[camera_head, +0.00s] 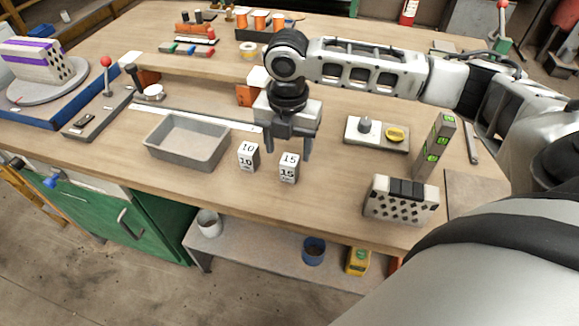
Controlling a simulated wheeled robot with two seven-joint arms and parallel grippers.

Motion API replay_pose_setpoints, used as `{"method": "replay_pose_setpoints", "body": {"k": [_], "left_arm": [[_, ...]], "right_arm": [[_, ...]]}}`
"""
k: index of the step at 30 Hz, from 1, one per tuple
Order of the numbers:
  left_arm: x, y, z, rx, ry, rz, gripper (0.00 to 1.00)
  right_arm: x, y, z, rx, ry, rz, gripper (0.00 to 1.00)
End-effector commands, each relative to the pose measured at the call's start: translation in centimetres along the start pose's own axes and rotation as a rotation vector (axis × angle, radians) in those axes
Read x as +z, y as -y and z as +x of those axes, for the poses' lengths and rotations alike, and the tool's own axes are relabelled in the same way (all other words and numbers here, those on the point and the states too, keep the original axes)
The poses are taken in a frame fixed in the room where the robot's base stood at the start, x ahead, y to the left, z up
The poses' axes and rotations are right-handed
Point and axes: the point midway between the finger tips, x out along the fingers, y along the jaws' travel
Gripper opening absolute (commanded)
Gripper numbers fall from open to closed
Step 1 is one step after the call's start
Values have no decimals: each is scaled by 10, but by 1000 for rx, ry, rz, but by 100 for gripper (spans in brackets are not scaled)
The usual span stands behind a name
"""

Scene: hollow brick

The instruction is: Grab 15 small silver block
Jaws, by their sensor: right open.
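The small silver block marked 15 (289,168) stands upright on the wooden workbench, near its front edge. A similar block marked 10 (248,157) stands to its left, with a gap between them. My right gripper (287,151) points down over the bench, its two fingers apart and nothing seen between them. The fingers are just above and behind the 15 block in the picture; I cannot tell the exact height gap. My left gripper is not in view.
A grey metal tray (187,141) lies left of the blocks. A plate with a knob and yellow dial (395,134), a green-lit tower (434,147) and a perforated hollow brick (401,200) stand to the right. The bench between the blocks and these is clear.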

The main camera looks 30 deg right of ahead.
Motion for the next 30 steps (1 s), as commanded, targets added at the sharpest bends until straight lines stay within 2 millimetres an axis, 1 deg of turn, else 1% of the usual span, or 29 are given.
{"method": "replay_pose_setpoints", "body": {"k": [1,8,16,20,26,27,29,30], "left_arm": [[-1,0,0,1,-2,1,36],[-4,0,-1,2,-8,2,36],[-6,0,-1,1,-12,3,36],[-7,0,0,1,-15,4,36],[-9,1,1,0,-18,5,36],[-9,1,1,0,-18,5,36],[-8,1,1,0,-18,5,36],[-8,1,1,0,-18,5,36]], "right_arm": [[0,0,7,0,-1,0,58],[0,1,23,0,-1,0,58],[2,3,61,-1,1,1,58],[2,3,68,3,1,-1,58],[2,3,68,2,2,-1,58],[2,3,68,2,2,-1,47],[2,3,68,2,2,-1,30],[2,3,68,2,2,-1,19]]}}
